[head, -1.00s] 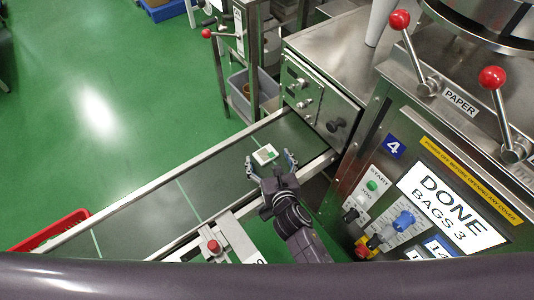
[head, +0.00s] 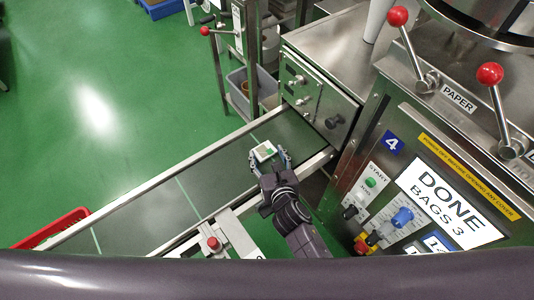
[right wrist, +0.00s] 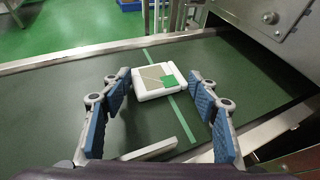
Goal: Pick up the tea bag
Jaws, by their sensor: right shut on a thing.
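The tea bag (head: 263,151) is a small white square packet with a green patch. It is over the dark conveyor belt, near the belt's far right end. My right gripper (head: 269,156) has a finger at each side of it and is shut on it. In the right wrist view the tea bag (right wrist: 158,82) sits between the blue-padded fingertips (right wrist: 160,80). I cannot tell whether it still touches the belt. My left gripper is not in view.
The conveyor (head: 150,205) has raised metal side rails. A steel machine with a control panel (head: 385,205) and red-knobbed levers stands on the right. A red crate (head: 55,229) is at the belt's lower left end. A grey bin (head: 246,88) stands beyond.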

